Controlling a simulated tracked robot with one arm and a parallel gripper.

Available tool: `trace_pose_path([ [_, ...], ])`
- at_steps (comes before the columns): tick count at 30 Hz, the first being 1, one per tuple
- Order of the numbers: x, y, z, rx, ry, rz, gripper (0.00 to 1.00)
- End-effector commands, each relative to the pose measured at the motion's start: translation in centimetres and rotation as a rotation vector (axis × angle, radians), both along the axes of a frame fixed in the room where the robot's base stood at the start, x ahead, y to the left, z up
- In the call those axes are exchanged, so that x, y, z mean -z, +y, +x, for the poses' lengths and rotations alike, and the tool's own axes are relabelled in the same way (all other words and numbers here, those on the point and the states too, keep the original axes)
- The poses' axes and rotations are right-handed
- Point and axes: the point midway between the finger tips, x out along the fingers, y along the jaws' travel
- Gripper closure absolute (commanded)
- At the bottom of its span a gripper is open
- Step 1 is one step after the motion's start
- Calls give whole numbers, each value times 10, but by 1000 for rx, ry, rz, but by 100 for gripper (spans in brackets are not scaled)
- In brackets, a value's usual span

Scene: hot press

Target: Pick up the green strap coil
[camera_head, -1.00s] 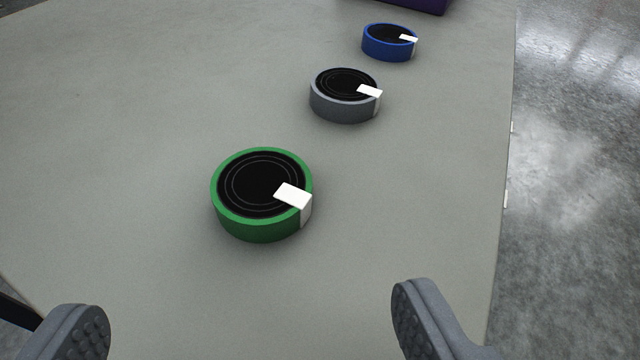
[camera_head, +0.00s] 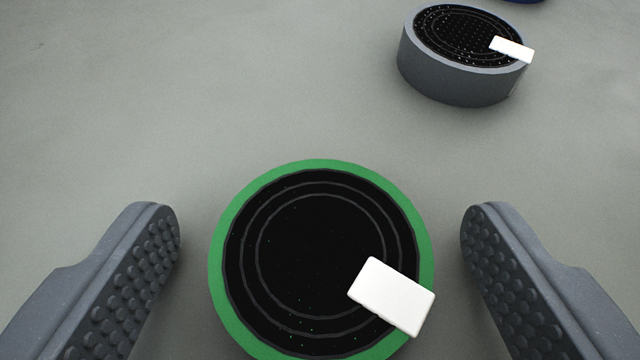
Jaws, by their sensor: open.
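The green strap coil (camera_head: 321,166) lies flat on the grey table, low in the middle of the view. It has a green rim, a black ringed top and a white tab (camera_head: 391,295) at its right front. Its near edge is cut off by the frame. My gripper (camera_head: 320,225) is open, with one finger to the left of the coil and one to the right. A gap shows between each finger and the rim. I cannot tell how low the fingertips are against the coil's side.
A grey coil (camera_head: 460,79) with a white tab stands behind and to the right of the green one. A sliver of a blue coil (camera_head: 527,1) shows at the top edge. The table surface (camera_head: 200,90) at the upper left is clear.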

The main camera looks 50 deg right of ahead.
Motion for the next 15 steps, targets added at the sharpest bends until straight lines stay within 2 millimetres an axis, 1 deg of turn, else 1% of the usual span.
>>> trace_pose_path([
  [5, 0, -1, 1, 0, 0, 0, 22],
  [6, 0, -1, 0, 0, 0, 0, 25],
  [8, 0, -1, 0, 0, 0, 0, 42],
  [9, 0, -1, 0, 0, 1, 1, 53],
  [11, 0, -1, 0, 0, 1, 1, 69],
  [12, 0, -1, 0, 1, 1, 1, 71],
  [15, 0, -1, 0, 1, 1, 1, 71],
])
